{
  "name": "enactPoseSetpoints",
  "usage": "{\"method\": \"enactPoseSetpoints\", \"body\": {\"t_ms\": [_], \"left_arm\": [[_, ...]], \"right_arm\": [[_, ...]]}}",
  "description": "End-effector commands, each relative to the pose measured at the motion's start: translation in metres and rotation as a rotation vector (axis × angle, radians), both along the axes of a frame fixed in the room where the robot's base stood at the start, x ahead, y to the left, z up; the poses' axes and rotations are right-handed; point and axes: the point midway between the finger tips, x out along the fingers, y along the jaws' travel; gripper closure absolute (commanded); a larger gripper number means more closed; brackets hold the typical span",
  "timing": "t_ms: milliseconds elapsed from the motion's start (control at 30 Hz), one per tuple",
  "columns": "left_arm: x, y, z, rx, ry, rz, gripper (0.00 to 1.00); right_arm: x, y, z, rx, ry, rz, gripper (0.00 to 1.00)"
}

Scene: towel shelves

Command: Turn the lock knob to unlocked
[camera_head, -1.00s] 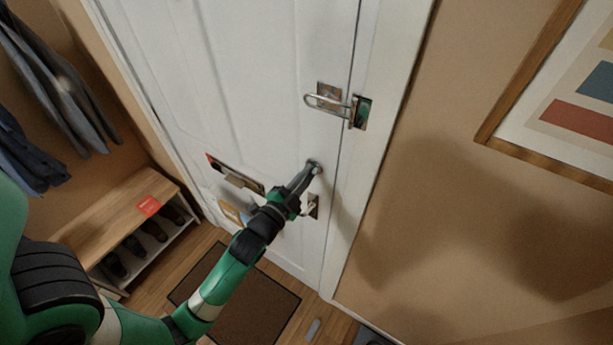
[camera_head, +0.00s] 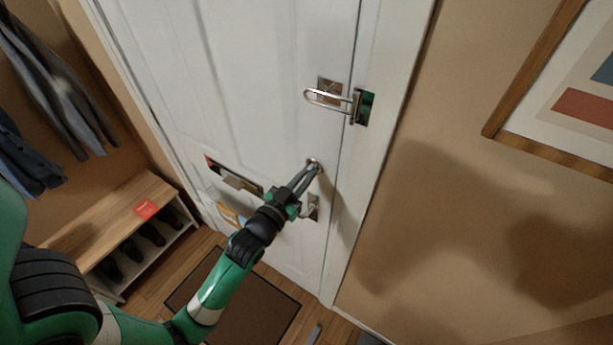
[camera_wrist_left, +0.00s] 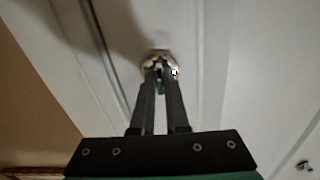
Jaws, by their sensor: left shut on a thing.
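The lock knob (camera_head: 313,162) is a small round metal fitting on the white door (camera_head: 260,80), near its right edge and below the swing-bar latch. My left gripper (camera_head: 311,170) reaches it from below and left, with its fingers shut on the knob. In the left wrist view the knob (camera_wrist_left: 159,63) shows as a brassy ring around the fingertips (camera_wrist_left: 161,74). The fingertips hide part of the knob, and I cannot tell its turn position. My right gripper is not in view.
The swing-bar latch (camera_head: 335,100) sticks out above the knob. A door handle (camera_head: 312,207) sits just below my left gripper. A letter slot (camera_head: 233,178) is to the left. A shoe bench (camera_head: 110,215) and a dark doormat (camera_head: 240,300) are below.

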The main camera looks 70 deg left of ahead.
Motion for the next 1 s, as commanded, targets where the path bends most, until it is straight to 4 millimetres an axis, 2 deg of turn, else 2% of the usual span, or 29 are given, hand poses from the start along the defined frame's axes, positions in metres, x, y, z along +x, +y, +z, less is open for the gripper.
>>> {"method": "enactPoseSetpoints", "body": {"t_ms": [267, 700, 733, 867, 900, 1000], "left_arm": [[0.0, 0.0, 0.0, -0.064, -0.045, 0.0, 1.0], [0.0, 0.0, 0.0003, -0.073, -0.051, 0.0, 1.0], [0.0, 0.0, 0.0003, -0.073, -0.051, 0.0, 0.84], [0.0, 0.0, 0.0003, -0.072, -0.05, 0.0, 0.61], [0.0, 0.0, 0.0002, -0.072, -0.05, 0.0, 0.57], [0.0, 0.0, 0.0002, -0.072, -0.05, 0.0, 0.57]], "right_arm": [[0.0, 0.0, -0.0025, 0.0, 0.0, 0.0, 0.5], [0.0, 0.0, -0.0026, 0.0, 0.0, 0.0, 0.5], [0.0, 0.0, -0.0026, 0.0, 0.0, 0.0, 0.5], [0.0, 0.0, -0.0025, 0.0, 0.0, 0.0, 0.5], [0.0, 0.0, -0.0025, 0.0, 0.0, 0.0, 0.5], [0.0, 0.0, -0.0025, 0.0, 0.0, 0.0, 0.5]]}}
